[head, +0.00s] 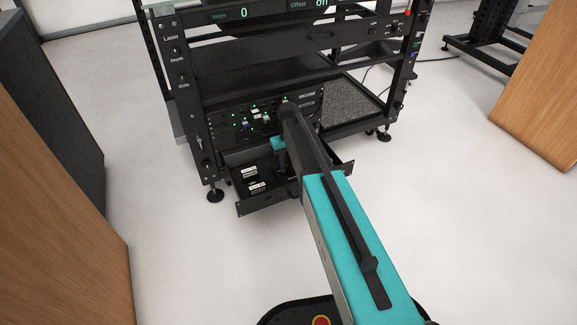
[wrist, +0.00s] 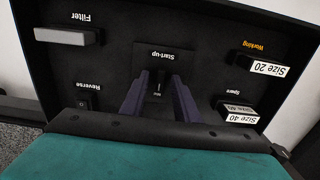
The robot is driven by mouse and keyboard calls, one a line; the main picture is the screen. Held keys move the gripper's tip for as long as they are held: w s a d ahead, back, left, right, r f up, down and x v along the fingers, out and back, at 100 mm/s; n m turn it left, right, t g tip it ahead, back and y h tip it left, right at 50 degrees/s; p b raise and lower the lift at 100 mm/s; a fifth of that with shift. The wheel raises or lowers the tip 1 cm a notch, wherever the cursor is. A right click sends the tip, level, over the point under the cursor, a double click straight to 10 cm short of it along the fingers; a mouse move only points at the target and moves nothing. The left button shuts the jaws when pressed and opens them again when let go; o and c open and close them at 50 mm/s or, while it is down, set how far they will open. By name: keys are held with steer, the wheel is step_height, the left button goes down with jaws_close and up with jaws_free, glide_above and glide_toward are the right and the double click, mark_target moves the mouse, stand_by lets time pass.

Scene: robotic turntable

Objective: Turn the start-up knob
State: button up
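The start-up knob (wrist: 158,84) is a small dark knob under the "Start-up" label, which appears upside down in the wrist view. My gripper (wrist: 160,77) points at the panel with its two purple-grey fingers on either side of the knob. A gap shows between the fingers and the knob, so the gripper looks open. Whether the fingertips reach down beside the knob is hard to tell. In the head view, my arm hides the knob; the gripper is over the pulled-out drawer (head: 243,209) low in the black rack.
The drawer panel also has a Filter block (wrist: 68,36), a Reverse switch (wrist: 83,103), and "Size 20" (wrist: 266,68) and "Size 40" (wrist: 237,117) blocks. The rack (head: 262,80) rises behind the drawer.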

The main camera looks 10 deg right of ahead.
jaws_close()
steer(key=shift+r+m+p, duration=0.25)
steer(key=shift+m+p, duration=0.45)
steer(key=shift+p, duration=0.7)
steer(key=shift+m+p, duration=0.4)
steer(key=shift+p, duration=0.45)
steer(key=m+p, duration=0.3)
steer(key=p, duration=0.2)
steer(key=m+p, duration=0.4)
steer(key=shift+m+p, duration=0.3)
steer(key=shift+p, duration=0.05)
steer(key=shift+f+m+p, duration=0.15)
steer(key=shift+m+p, duration=0.75)
steer(key=shift+m, duration=0.2)
steer(key=shift+f, duration=0.1)
